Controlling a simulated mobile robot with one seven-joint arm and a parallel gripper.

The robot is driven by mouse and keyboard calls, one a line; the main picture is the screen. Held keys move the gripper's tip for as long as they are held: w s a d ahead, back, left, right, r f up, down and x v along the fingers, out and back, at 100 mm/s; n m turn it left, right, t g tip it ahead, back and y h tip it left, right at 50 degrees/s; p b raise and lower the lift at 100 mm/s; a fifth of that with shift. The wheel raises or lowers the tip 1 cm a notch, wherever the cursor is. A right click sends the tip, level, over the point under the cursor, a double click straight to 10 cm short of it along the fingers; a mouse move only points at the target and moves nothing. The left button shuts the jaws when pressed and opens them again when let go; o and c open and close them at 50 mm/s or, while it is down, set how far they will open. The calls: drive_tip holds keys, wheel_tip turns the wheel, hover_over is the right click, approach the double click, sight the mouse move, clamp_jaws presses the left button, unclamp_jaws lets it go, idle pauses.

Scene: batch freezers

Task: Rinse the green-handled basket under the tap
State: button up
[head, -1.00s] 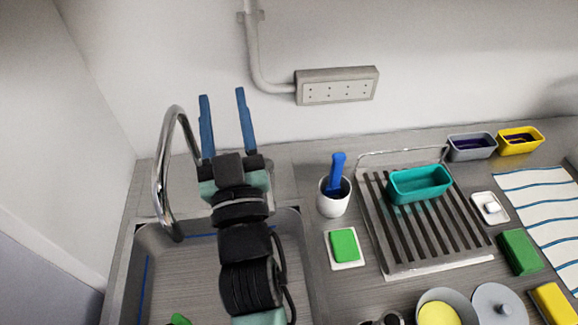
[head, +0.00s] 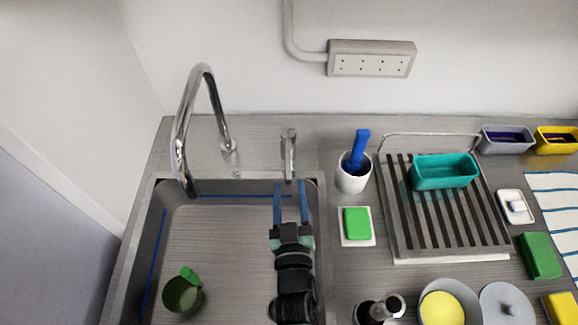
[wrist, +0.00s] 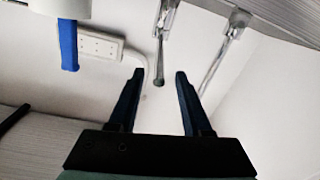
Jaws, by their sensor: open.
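The green-handled basket (head: 183,295) is a dark green round cup shape with a bright green handle (head: 190,275). It sits in the sink at the lower left. The chrome gooseneck tap (head: 205,78) arches over the sink's back left; no water shows. A separate metal lever (head: 288,155) stands at the sink's back edge. My gripper (head: 290,184) is open and empty, its blue fingers pointing at the lever's lower end. In the wrist view, my open fingers (wrist: 160,72) point towards the lever (wrist: 160,50), apart from it; the tap (wrist: 222,50) is to the right.
Right of the sink are a white cup (head: 352,180) with a blue-handled tool, a green sponge (head: 357,223) on a white dish, and a slatted rack (head: 400,240) bearing a teal tub (head: 444,173). Bowls and sponges crowd the lower right. The sink floor (head: 220,240) is mostly clear.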

sight(288, 168)
drive_tip(key=w, duration=0.6)
drive_tip(key=shift+a, duration=0.1)
clamp_jaws()
idle(1.3)
